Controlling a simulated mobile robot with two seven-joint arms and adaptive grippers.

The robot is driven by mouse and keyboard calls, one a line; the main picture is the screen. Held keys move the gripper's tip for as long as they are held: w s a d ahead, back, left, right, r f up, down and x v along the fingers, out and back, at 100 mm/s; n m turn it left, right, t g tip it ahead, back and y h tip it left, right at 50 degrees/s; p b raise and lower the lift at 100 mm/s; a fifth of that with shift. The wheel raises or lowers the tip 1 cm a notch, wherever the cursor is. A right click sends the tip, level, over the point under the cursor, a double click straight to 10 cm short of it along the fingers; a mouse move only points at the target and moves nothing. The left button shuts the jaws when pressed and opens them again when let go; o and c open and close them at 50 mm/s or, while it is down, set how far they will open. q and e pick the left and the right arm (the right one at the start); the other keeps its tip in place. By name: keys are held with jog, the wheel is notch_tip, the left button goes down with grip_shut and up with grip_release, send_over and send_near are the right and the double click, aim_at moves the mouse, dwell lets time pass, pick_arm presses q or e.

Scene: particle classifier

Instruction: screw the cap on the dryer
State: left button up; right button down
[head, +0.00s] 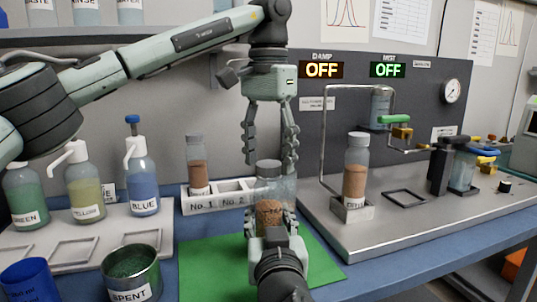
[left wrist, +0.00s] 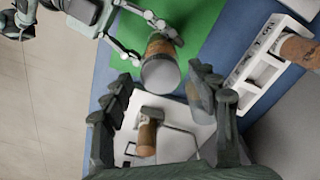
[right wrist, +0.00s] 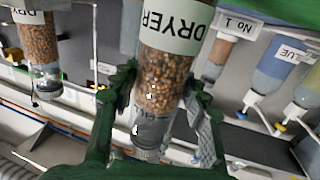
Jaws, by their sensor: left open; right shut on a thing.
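A clear jar of brown granules (head: 268,212) stands upright above the green mat. Its label (right wrist: 174,22) reads DRYER in the right wrist view. My right gripper (head: 270,222) is shut around its lower body. A grey cap (head: 268,168) sits on the jar's top; I cannot tell how tightly. The cap faces the camera in the left wrist view (left wrist: 160,76). My left gripper (head: 270,160) points down with fingers open, at or just above the cap. A second capped jar with brown granules (head: 355,180) stands in a metal holder at right, its label partly readable as DRY.
A white rack (head: 215,205) marked No. 1 and No. 2 holds another capped jar (head: 197,165). Green, yellow and blue pump bottles (head: 85,190) stand at left. A SPENT cup (head: 132,275) and blue cup (head: 27,282) are in front. A bent metal frame (head: 324,140) rises at right.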

pick_arm(q)
jog(key=shift+r, duration=2.25)
jog(key=shift+c, duration=0.2)
